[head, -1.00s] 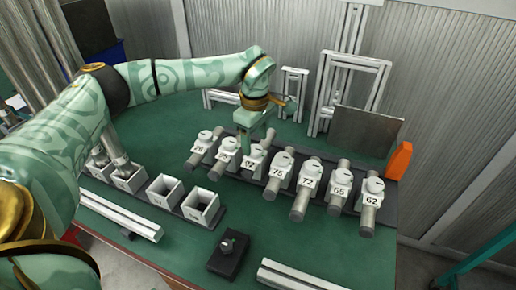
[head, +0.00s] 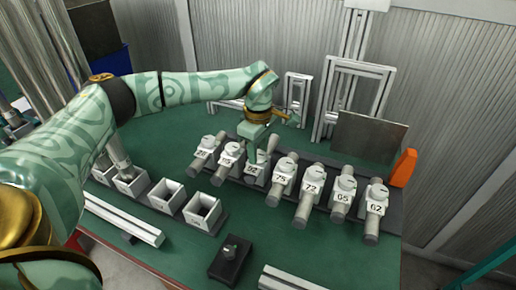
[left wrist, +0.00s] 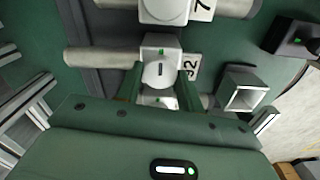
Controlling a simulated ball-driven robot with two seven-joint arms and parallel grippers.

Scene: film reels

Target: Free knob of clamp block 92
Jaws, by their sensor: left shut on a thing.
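Clamp block 92 (head: 250,171) is a white block on a grey rod, third from the left in the row. In the left wrist view its round white knob (left wrist: 160,70) shows a dark slot line, with a green light above it and its number label at the right. My left gripper (head: 253,155) points down over this block and hides its knob from the head view. In the left wrist view the two green fingers stand on either side of the knob and are shut on it. My right gripper is not in view.
Neighbouring clamp blocks 75 (head: 284,168) and 72 (head: 312,178) stand close in the same row. Open square holders (head: 203,209), a black box with a knob (head: 230,255) and an orange piece (head: 403,167) are on the green table. Metal frames stand behind.

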